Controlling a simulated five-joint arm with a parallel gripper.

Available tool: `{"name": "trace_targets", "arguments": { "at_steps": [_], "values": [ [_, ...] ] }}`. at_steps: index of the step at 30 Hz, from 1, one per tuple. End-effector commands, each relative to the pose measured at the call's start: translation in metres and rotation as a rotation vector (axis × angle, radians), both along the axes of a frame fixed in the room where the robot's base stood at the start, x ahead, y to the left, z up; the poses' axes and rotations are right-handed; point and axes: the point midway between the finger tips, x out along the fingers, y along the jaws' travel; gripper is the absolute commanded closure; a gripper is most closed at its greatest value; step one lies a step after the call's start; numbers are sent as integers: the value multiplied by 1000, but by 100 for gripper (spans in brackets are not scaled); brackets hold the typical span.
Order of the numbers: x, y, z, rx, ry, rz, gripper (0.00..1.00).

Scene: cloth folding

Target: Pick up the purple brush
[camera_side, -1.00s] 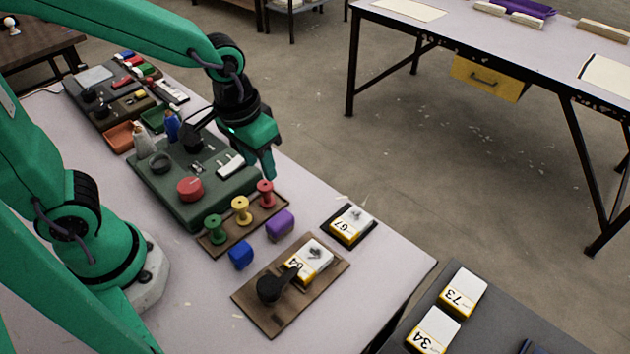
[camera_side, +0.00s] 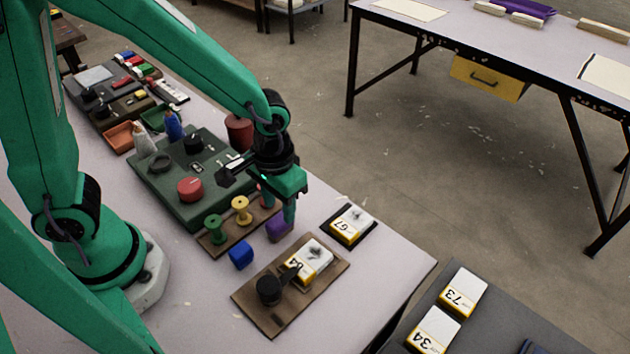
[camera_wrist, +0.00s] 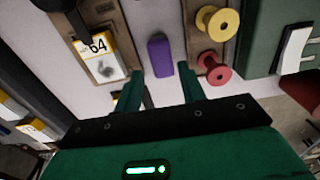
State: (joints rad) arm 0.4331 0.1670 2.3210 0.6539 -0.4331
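The purple brush (camera_side: 279,229) looks like a short rounded purple block on the table, beside the spool rack. In the wrist view the brush (camera_wrist: 160,54) lies ahead of the gap between my fingertips, near its middle. My gripper (camera_side: 284,208) points down just above the brush and partly hides it in the side view. My gripper (camera_wrist: 163,86) is open, with its two green fingers apart and nothing between them. I cannot tell the exact height of the fingertips above the brush.
A spool rack (camera_side: 217,248) with green, yellow and red spools stands close by. A blue block (camera_side: 241,254) lies to its front. A brown board (camera_side: 320,279) holds a box marked 64 (camera_side: 309,262). A box marked 67 (camera_side: 350,222) is to the right. A green panel (camera_side: 180,205) is behind.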

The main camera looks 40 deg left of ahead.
Motion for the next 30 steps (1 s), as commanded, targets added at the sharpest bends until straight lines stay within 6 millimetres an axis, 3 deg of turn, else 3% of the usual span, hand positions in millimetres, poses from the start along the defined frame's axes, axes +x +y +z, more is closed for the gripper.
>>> {"name": "trace_targets", "arguments": {
  "at_steps": [14,30],
  "values": [
    [-1,1,-14,1,1,0,60],
    [-1,2,-58,1,1,0,60]
  ]
}}
